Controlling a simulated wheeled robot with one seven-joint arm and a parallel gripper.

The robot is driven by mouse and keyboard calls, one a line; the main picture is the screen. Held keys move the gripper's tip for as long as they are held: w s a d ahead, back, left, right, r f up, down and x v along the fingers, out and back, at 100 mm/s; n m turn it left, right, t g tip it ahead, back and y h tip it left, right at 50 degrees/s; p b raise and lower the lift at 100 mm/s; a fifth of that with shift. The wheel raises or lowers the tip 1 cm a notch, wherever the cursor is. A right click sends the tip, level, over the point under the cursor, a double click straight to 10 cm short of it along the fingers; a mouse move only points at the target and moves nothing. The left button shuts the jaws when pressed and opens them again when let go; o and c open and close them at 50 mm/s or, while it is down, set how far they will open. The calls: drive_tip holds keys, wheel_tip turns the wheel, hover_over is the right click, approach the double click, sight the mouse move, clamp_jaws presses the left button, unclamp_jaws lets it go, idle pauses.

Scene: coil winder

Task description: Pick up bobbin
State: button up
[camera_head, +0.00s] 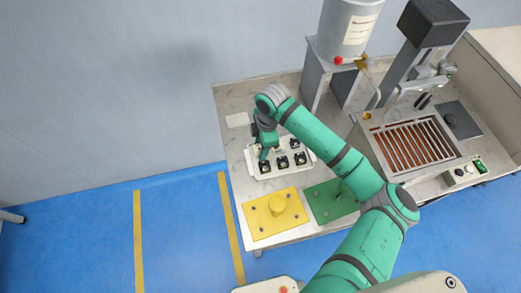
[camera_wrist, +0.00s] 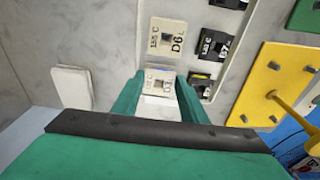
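My gripper (camera_head: 264,152) points down at the left end of a white tray (camera_head: 309,157). In the wrist view its two green fingers (camera_wrist: 160,88) stand on either side of a pale bobbin (camera_wrist: 160,80) with a printed label. The fingers are very close to its sides; whether they press on it I cannot tell. Another pale bobbin (camera_wrist: 167,37), marked D6, sits just beyond it. Darker bobbins with white labels (camera_wrist: 213,45) stand in a row to the right. In the head view my gripper and wrist hide part of the tray's left side.
A yellow plate (camera_head: 258,221) with a round knob lies in front of the tray, and a green plate (camera_head: 322,207) beside it. A small white pad (camera_head: 237,120) lies behind my gripper. A grey canister (camera_head: 347,25) and a machine with a slatted top (camera_head: 410,145) stand to the right.

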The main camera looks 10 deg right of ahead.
drive_tip(key=shift+f, duration=0.25)
drive_tip(key=shift+w, duration=0.1)
drive_tip(key=c, duration=0.7)
drive_tip(key=shift+r, duration=0.1)
drive_tip(key=shift+r, duration=0.5)
wheel_tip(320, 180, up, 2)
drive_tip(key=shift+r, duration=0.15)
drive_tip(key=s+d+r, duration=0.1)
drive_tip(key=s+r, duration=0.2)
drive_tip(key=s, duration=0.1)
drive_tip(key=s+d+r, duration=0.1)
drive_tip(key=s+r, duration=0.2)
drive_tip(key=s, duration=0.2)
drive_tip(key=s+d+r, duration=0.1)
drive_tip(key=s+r, duration=0.2)
drive_tip(key=s, duration=0.1)
drive_tip(key=shift+s+d+r, duration=0.3)
drive_tip(key=shift+d, duration=0.05)
